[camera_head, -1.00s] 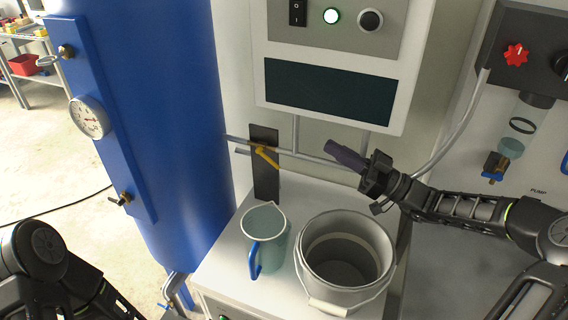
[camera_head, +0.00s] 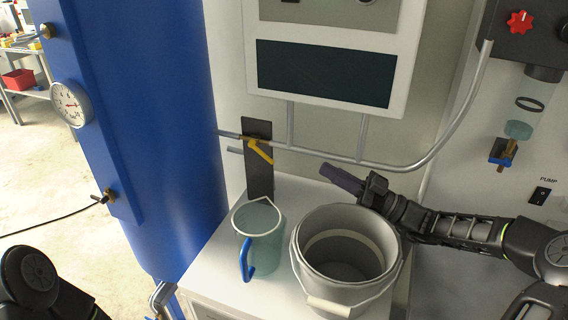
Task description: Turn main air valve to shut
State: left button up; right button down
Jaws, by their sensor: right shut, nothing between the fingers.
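The air valve has a yellow lever (camera_head: 260,152) in front of a black upright plate (camera_head: 259,178), on a thin grey pipe (camera_head: 330,154). The lever slants down to the right, at an angle to the pipe. My right gripper (camera_head: 326,171) is shut and empty, its purple-grey fingers pointing left toward the lever. It is to the right of the lever, apart from it, near the pipe. At the lower left a part of my left arm shows; its gripper is out of view.
A clear jug with a blue handle (camera_head: 262,247) and a grey bucket (camera_head: 322,285) stand on the white cabinet top (camera_head: 215,262) below the valve. A blue tank (camera_head: 150,120) stands at left. A white control box (camera_head: 325,110) hangs above the pipe.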

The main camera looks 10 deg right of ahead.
aim_at(262, 152)
jog(key=shift+a, duration=0.1)
